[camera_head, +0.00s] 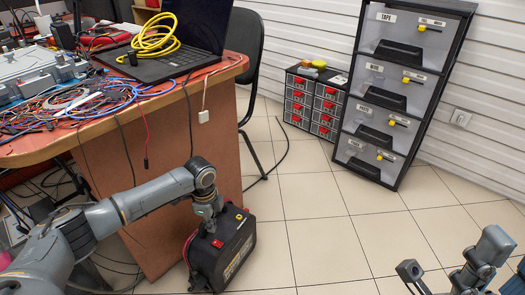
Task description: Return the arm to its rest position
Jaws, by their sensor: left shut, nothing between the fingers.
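My left arm (140,198) reaches in from the left and bends down at the wrist. My left gripper (209,224) points down at the top of a black battery-like box (228,255) with red caps, which stands on the floor beside the desk. The gripper is shut and holds nothing; whether it touches the box cannot be told. Parts of my right arm (488,250) show at the lower right corner, but its gripper fingers cannot be made out.
The desk (215,73) at left carries a laptop (190,62), a coiled yellow cable (153,38) and tangled wires (85,110). Cables hang by its side. A chair (246,45), small red-fronted drawers (297,107) and a tall bin rack (385,127) stand behind. The tiled floor at right is clear.

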